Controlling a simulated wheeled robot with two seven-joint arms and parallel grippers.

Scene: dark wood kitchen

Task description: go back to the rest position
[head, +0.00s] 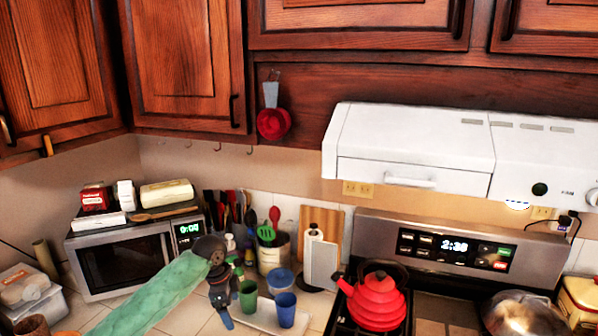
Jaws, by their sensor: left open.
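My left arm, in a green sleeve, comes in from the lower left of the head view. My left gripper (228,308) is at its end, pointing down over the counter, in front of the microwave's right side and just left of the green cup. Its jaws are open and I see nothing held between them. My right gripper is not in view.
A green cup (248,297) and a blue cup (286,309) stand close right of the gripper on a white tray (262,320). The microwave (122,264) is behind the arm. A red kettle (376,302) sits on the stove. Cabinets (185,65) hang above.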

